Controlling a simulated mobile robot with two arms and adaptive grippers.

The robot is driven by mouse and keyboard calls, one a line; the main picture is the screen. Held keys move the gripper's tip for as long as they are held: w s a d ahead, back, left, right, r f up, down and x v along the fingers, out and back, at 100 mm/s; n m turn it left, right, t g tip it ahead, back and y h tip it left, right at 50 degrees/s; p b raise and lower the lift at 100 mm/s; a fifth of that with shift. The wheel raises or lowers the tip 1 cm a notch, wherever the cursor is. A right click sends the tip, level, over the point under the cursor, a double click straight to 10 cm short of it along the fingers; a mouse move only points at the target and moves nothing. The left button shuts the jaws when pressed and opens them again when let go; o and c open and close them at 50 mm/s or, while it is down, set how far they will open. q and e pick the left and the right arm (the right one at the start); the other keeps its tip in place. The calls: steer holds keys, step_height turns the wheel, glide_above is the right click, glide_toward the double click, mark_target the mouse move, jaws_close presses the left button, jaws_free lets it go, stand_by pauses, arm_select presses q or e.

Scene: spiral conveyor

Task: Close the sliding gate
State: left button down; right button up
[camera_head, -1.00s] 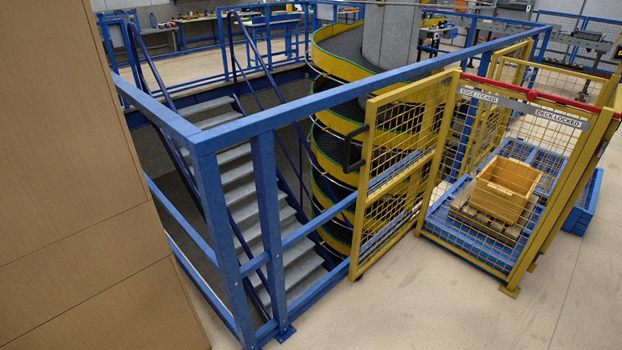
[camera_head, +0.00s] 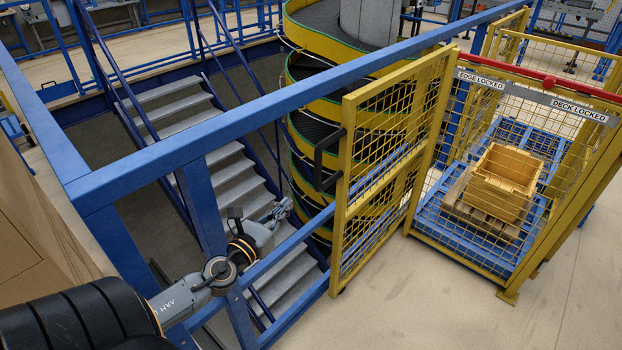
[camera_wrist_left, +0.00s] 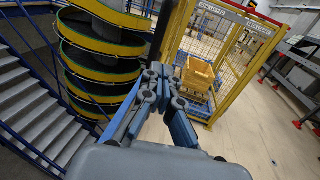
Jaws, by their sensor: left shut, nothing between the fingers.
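The sliding gate (camera_head: 376,185) is a yellow frame with wire mesh, standing upright along the blue railing in the head view. A black handle (camera_head: 325,160) is on its left post. My left gripper (camera_head: 282,209) is at the end of my arm over the stairs side of the railing, to the left of the gate and lower than the handle. It is apart from the handle in the head view. In the left wrist view the fingers (camera_wrist_left: 162,76) are together and empty. A dark upright part, perhaps the handle, shows just beyond them. My right gripper is out of view.
A blue railing (camera_head: 300,105) runs beside the stairs (camera_head: 215,165) and the spiral conveyor (camera_head: 310,130). A yellow mesh cage with an "EDGE LOCKED" sign (camera_head: 481,79) holds a yellow crate (camera_head: 503,182) on a pallet. The floor (camera_head: 440,310) in front is clear.

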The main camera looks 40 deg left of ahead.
mark_target(317, 172)
arm_select(q)
steer(key=w, duration=0.4)
steer(key=w+a+p, duration=0.1)
steer(key=w, duration=0.6)
steer(key=shift+w+a, duration=0.25)
steer(key=shift+w, duration=0.1)
steer(key=shift+w+f, duration=0.1)
steer(key=shift+w, duration=0.55)
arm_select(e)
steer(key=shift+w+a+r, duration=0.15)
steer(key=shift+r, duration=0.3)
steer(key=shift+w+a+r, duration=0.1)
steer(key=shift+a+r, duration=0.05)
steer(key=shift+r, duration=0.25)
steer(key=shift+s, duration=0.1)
arm_select(q)
steer(key=shift+w, duration=0.1)
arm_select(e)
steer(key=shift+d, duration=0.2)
